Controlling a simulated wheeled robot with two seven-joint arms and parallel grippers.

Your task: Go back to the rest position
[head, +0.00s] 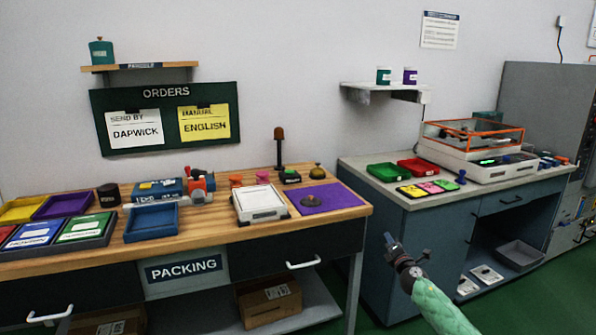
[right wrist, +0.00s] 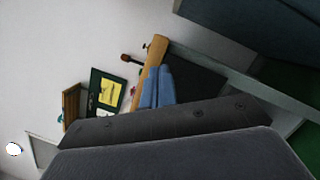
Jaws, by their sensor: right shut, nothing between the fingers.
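The gripper is shut and empty. In the right wrist view its blue fingers (right wrist: 157,87) lie close together, with the packing bench (right wrist: 150,60) beyond them. The wrist view is tilted, so the wall and bench appear turned on their side. My left gripper is not in view.
The packing bench (head: 225,227) on the left holds trays, a white scale (head: 260,204) and a purple mat (head: 325,198). The cabinet (head: 400,230) on the right holds red and green trays and a clear-lidded machine (head: 476,146). Green floor (head: 365,300) shows between them.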

